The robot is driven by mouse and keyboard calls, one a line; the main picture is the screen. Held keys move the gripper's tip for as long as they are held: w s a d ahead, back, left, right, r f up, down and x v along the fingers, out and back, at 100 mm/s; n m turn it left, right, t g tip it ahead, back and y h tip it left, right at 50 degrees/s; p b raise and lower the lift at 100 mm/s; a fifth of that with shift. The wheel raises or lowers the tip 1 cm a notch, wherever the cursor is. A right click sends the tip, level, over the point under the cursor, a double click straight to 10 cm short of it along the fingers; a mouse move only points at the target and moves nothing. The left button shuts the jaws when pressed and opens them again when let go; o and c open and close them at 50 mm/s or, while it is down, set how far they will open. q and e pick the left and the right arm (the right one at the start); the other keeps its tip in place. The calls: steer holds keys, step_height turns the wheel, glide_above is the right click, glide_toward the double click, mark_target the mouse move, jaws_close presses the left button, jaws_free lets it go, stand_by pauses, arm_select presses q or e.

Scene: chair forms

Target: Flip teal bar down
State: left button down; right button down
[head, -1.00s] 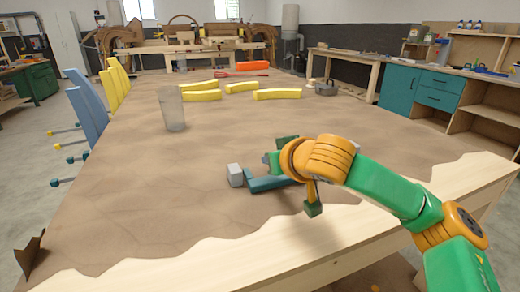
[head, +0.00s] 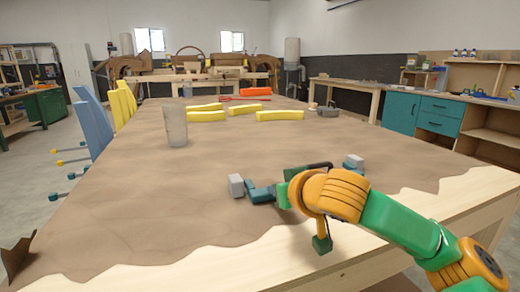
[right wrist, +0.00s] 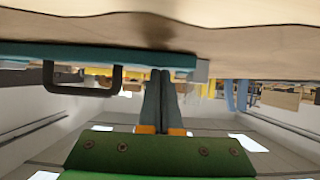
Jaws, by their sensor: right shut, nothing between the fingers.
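The teal bar (head: 262,193) lies near the front edge of the table, with a pale grey block (head: 236,186) at its left end and another (head: 354,161) at its right end. A dark handle shows on it, clearest in the right wrist view (right wrist: 84,88), where the teal bar (right wrist: 20,52) runs along the table. My right gripper (head: 284,194) is at the bar's near side and hides its middle. In the right wrist view its fingers (right wrist: 160,75) are together, tips at the bar's edge; contact is unclear. My left gripper is out of view.
A translucent cylinder (head: 175,126) stands further back on the brown-covered table (head: 130,200). Several yellow curved pieces (head: 280,115), an orange block (head: 254,92) and a grey pot-like object (head: 328,110) lie at the far end. The left middle of the table is clear.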

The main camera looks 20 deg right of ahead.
steer(key=shift+s+a+f, duration=0.1)
steer(key=shift+s+f, duration=0.1)
steer(key=shift+f, duration=0.7)
steer(key=shift+s+r, duration=0.15)
steer(key=shift+s, duration=0.1)
steer(key=v, duration=0.2)
steer(key=r+v, duration=0.1)
steer(key=v, duration=0.4)
steer(key=shift+w+r, duration=0.2)
steer(key=shift+w, duration=0.05)
